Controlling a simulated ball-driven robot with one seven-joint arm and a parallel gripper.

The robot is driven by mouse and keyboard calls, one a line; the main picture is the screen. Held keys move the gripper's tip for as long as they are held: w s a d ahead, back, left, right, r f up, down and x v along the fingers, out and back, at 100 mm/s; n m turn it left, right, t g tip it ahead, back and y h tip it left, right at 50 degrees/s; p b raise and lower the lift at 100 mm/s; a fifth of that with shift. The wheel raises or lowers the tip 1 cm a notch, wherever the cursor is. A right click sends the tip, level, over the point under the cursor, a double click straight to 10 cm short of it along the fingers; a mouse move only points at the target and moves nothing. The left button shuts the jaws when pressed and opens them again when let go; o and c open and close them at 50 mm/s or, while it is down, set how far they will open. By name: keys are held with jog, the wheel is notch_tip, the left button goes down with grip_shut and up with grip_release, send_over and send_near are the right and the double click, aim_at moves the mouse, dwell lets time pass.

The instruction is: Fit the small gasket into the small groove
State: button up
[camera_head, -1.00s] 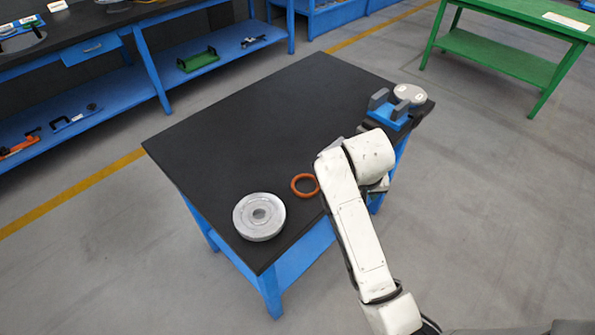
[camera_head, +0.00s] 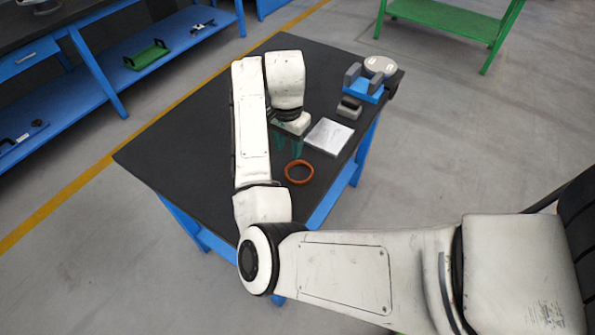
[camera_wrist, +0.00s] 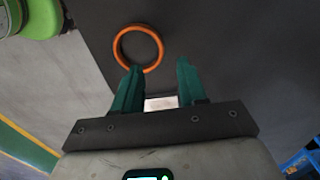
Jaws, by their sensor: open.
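The orange ring gasket (camera_head: 299,182) lies flat on the black table near its right edge. It also shows in the wrist view (camera_wrist: 118,45), just beyond the left fingertip. My gripper (camera_head: 288,154) is above the table, behind the gasket in the head view. Its green fingers (camera_wrist: 158,66) are apart with nothing between them, and the gasket is outside them. The round silver shell with the groove is not visible now; my arm covers that part of the table.
A flat silver square plate (camera_head: 329,137) lies to the right of my gripper. Beyond it are a grey block (camera_head: 348,108), a blue holder (camera_head: 362,90) and a pale round disc (camera_head: 380,66) at the far right corner. The table's back left (camera_head: 190,125) is bare.

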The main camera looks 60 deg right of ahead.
aim_at(288, 165)
jog(key=shift+a+f, duration=0.15)
jog(key=shift+f, duration=3.15)
jog(key=shift+c, duration=0.3)
grip_shut()
jog(key=shift+w, duration=0.1)
